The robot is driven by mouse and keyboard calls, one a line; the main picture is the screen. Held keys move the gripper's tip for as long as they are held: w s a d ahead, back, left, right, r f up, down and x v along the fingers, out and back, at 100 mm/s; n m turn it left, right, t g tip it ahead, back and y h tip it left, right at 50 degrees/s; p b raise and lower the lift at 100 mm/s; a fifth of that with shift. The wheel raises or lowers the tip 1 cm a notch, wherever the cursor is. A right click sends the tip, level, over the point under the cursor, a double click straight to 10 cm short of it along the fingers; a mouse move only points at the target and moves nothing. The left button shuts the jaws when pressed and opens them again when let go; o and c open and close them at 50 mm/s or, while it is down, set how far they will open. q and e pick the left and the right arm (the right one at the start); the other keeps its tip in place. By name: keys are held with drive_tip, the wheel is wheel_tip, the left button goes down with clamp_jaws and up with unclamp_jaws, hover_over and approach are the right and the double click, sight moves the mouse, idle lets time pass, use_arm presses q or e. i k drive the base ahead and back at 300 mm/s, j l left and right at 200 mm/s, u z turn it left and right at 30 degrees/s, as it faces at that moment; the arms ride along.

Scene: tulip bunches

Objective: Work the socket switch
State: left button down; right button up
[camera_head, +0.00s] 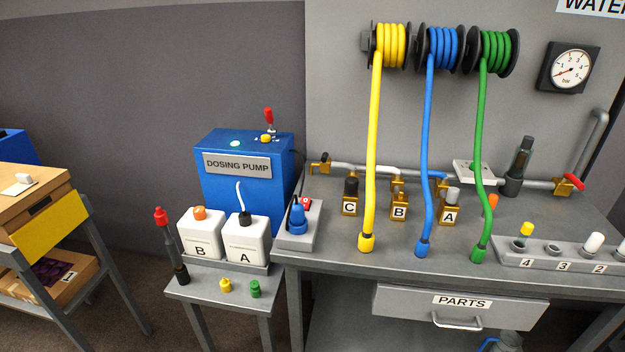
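A grey socket box (292,238) stands at the left end of the grey workbench, beside the dosing pump. A blue plug (297,217) sits upright in it, with a dark cable rising from it. A small red switch (306,203) shows at the box's back right, just behind the plug. The switch is too small to tell which way it is set. The blue dosing pump (222,189) has a lit pale-green spot and a red-topped fitting on top. Neither of my grippers is in view.
Yellow (369,170), blue (427,165) and green (482,160) hoses hang from reels to the bench, right of the socket box. White containers B (200,235) and A (246,241) stand on a low stand in front of the pump.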

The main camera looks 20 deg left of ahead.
sight(306, 201)
drive_tip(key=i+j+z, duration=0.15)
drive_tip(key=i+j, duration=0.35)
drive_tip(key=i+j+z, duration=0.2)
drive_tip(key=i+j, duration=0.3)
drive_tip(key=j, duration=0.15)
